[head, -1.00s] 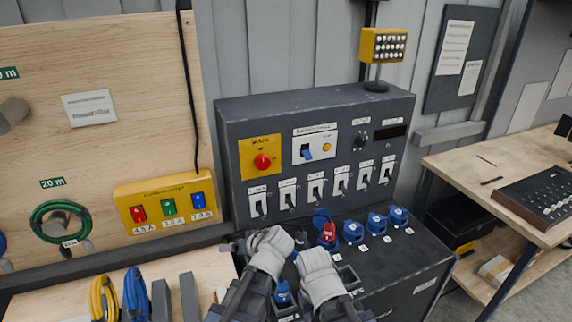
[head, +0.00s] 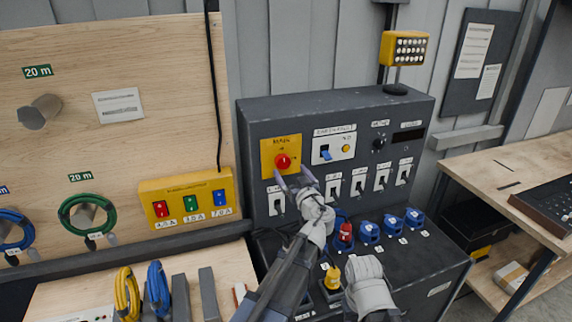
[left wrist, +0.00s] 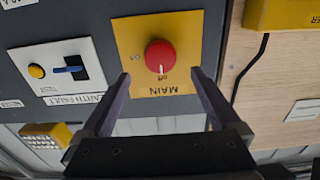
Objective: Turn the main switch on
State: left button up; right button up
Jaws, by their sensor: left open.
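The main switch is a red round knob (head: 283,161) on a yellow plate (head: 267,160) at the upper left of the dark panel. My left gripper (head: 293,177) is open, its fingers just below the knob and pointing up at it. In the left wrist view the knob (left wrist: 160,57) sits centred beyond the two fingertips (left wrist: 160,80), apart from them. The plate is upside down there. The knob's white mark points to the small label on the MAIN side, which seems to read "off". My right gripper (head: 362,268) is low over the panel's desk; its jaws are not clear.
An earth-fault plate with a blue lever (head: 325,154) is right of the knob. A row of white breaker switches (head: 333,188) lies below. Blue sockets (head: 369,232), a red plug (head: 345,232) and a yellow plug (head: 332,279) stand on the desk. A yellow box (head: 187,200) is at left.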

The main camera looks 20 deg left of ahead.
aim_at(284, 162)
pick_arm(q)
jog(key=x, duration=0.6)
jog(key=shift+a, duration=0.1)
jog(key=c, duration=1.4)
jog(key=shift+o, duration=0.2)
